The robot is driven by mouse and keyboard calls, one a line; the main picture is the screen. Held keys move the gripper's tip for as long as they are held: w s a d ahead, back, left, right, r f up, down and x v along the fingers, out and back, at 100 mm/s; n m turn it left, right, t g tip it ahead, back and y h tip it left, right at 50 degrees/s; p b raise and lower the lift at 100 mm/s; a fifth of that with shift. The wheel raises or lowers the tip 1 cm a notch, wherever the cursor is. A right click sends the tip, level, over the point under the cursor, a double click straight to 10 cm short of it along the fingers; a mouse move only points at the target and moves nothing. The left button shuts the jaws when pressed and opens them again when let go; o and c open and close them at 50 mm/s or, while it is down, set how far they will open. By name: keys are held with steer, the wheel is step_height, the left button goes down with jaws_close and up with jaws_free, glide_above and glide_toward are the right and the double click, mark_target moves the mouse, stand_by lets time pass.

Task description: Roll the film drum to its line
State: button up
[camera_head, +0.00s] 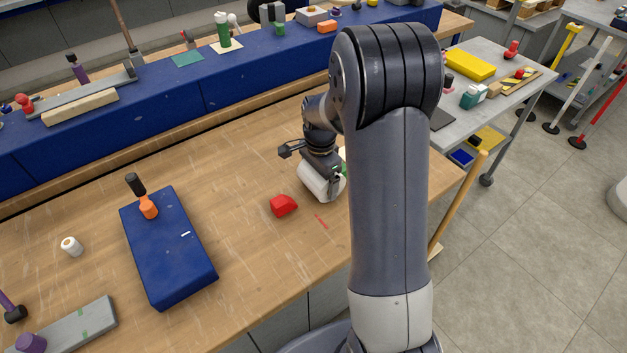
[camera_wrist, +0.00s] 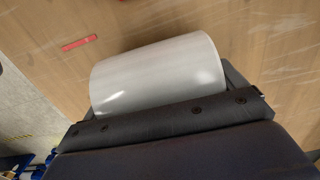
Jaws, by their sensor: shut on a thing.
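The film drum is a glossy white cylinder (camera_head: 318,186) lying on its side at the wooden bench, partly hidden by my arm. It fills the middle of the wrist view (camera_wrist: 160,72). My gripper (camera_head: 322,176) is shut on the drum, with a dark finger beside each of its ends. A short red line (camera_head: 321,222) is marked on the bench, just in front of the drum and apart from it. The line also shows in the wrist view (camera_wrist: 78,43), up and left of the drum.
A red block (camera_head: 283,206) lies just left of the line. A blue pad (camera_head: 168,248) with an orange-and-black tool is farther left, beside a small white roll (camera_head: 71,246). A long blue shelf (camera_head: 200,85) runs behind. The bench's front edge is close to the line.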

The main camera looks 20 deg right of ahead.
mark_target(308, 179)
steer(key=o, duration=1.1)
steer(key=shift+r, duration=0.1)
step_height(308, 179, up, 11)
steer(key=shift+f, duration=0.15)
step_height(308, 179, down, 11)
steer(key=shift+r, duration=0.2)
steer(key=a, duration=0.1)
steer(key=s+a, duration=0.1)
steer(key=a, duration=0.1)
steer(key=shift+a+f, duration=0.1)
steer(key=shift+a, duration=0.1)
steer(key=shift+s+a, duration=0.25)
steer(key=shift+a, duration=0.35)
